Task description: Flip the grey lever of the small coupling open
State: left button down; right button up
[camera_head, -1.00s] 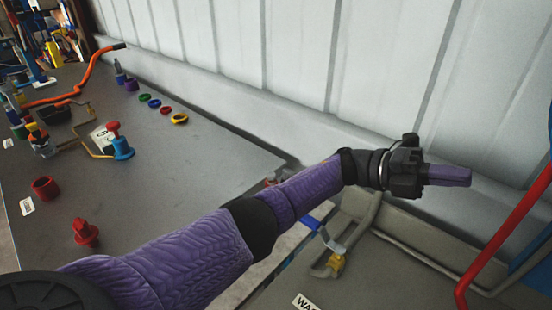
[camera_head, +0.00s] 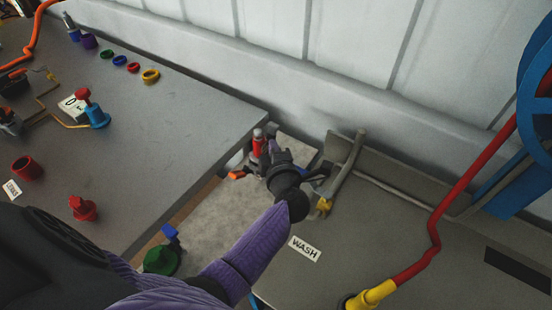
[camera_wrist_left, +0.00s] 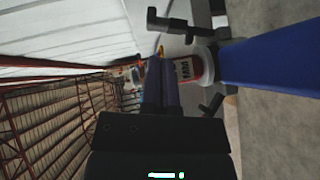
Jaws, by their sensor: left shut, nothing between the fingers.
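The small coupling (camera_head: 323,205) is yellow and sits at the near end of a grey pipe on the right-hand bench, in the head view. A grey piece just above it, close to my wrist, may be its lever; it is partly hidden and its position is unclear. My left gripper (camera_head: 272,147) is shut and empty, just left of and beyond the coupling, over the gap between the benches. Its purple fingers (camera_wrist_left: 164,84) show closed together in the left wrist view, beside a red and white cylinder (camera_wrist_left: 188,69). I cannot make out the coupling there.
A red-bodied object (camera_head: 259,143) stands at the gap behind my fingers. The right bench carries a WASH label (camera_head: 305,249) and a red hose (camera_head: 433,232) with a yellow end. The left bench (camera_head: 180,140) holds coloured rings and fittings. A pale wall runs behind.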

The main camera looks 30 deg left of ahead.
aim_at(270, 138)
pick_arm(q)
jog(key=b+x, duration=0.2)
jog(key=x, duration=0.2)
jog(key=shift+w+a+f, duration=0.1)
jog(key=shift+w, duration=0.05)
